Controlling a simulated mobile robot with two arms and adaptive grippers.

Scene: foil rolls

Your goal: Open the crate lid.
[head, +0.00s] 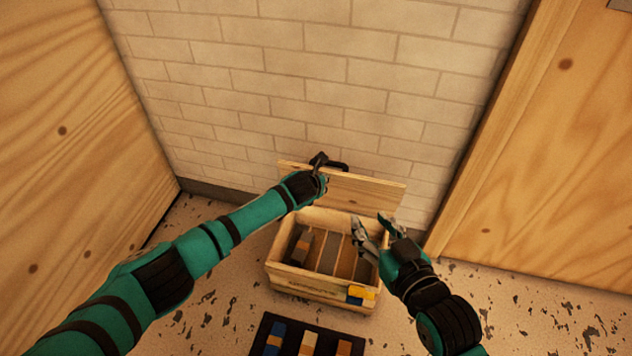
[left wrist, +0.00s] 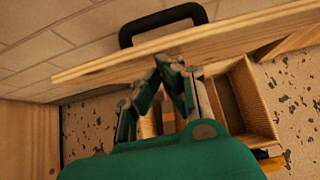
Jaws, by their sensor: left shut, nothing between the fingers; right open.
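The wooden crate (head: 304,284) stands on the floor by the brick wall. Its lid (head: 365,192) is raised at the crate's far side, leaving the inside exposed. The lid's black handle (head: 338,167) is at its upper edge and also shows in the left wrist view (left wrist: 163,20). My left gripper (head: 319,163) is shut and empty at the lid's upper left part, close to the handle. In the left wrist view its fingertips (left wrist: 172,65) are by the lid's edge; contact is unclear. My right gripper (head: 372,224) is open and empty over the crate's right side.
Slats divide the crate, and a dark roll (head: 302,247) lies in its left part. Yellow and blue blocks (head: 361,294) are at its front right corner. A dark tray (head: 291,342) with several coloured pieces lies in front. Wooden panels stand left and right.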

